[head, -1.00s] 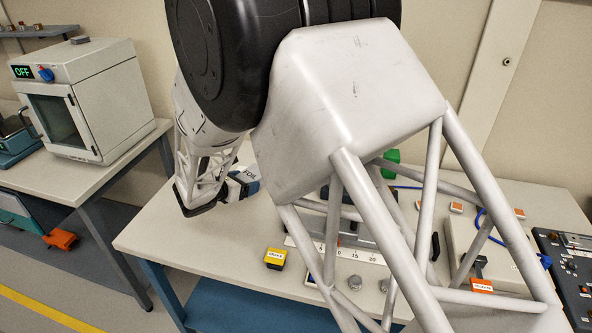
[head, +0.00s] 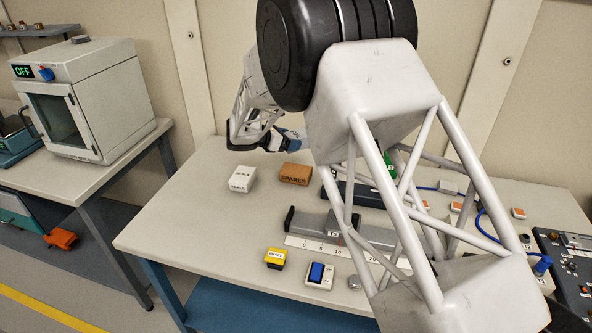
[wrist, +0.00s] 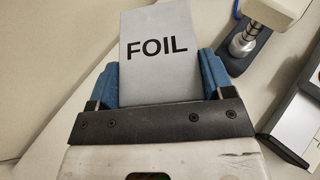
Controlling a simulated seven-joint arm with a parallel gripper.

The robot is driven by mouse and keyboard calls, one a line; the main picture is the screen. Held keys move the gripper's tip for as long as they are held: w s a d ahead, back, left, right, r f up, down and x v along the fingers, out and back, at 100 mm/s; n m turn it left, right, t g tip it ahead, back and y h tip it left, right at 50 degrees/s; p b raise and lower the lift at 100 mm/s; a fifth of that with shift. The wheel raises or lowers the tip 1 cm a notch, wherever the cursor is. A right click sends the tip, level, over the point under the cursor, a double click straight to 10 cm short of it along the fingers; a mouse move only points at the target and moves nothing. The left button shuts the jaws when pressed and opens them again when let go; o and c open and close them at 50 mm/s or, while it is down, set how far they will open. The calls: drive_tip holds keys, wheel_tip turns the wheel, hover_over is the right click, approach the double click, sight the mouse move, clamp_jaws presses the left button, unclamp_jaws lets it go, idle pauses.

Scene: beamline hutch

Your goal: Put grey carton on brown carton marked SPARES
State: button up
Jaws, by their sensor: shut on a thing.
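The grey carton (wrist: 157,55), marked FOIL, is between the blue fingers of my gripper (wrist: 160,80) in the wrist view, and the gripper is shut on it. In the head view my gripper (head: 292,140) is near the back of the bench, held up and partly behind my arm; the grey carton cannot be made out there. The brown carton (head: 295,173), marked SPARES, stands on the bench just below the gripper in that picture. Its top is clear. I do not see the brown carton in the wrist view.
A white carton (head: 242,179) stands just left of the brown one. A dark rail with a scale (head: 310,222), a yellow box (head: 275,258) and a blue-switch box (head: 319,275) lie nearer the front. The bench's left part (head: 180,225) is clear.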

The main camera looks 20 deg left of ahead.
drive_tip(key=shift+f, duration=0.1)
hover_over(289, 171)
drive_tip(key=shift+d+f, duration=0.1)
drive_tip(key=shift+f, duration=2.9)
drive_tip(key=shift+f, duration=1.9)
drive_tip(key=shift+f, duration=0.15)
drive_tip(key=o, duration=1)
drive_tip(key=shift+c, duration=0.2)
drive_tip(key=v, duration=1.2)
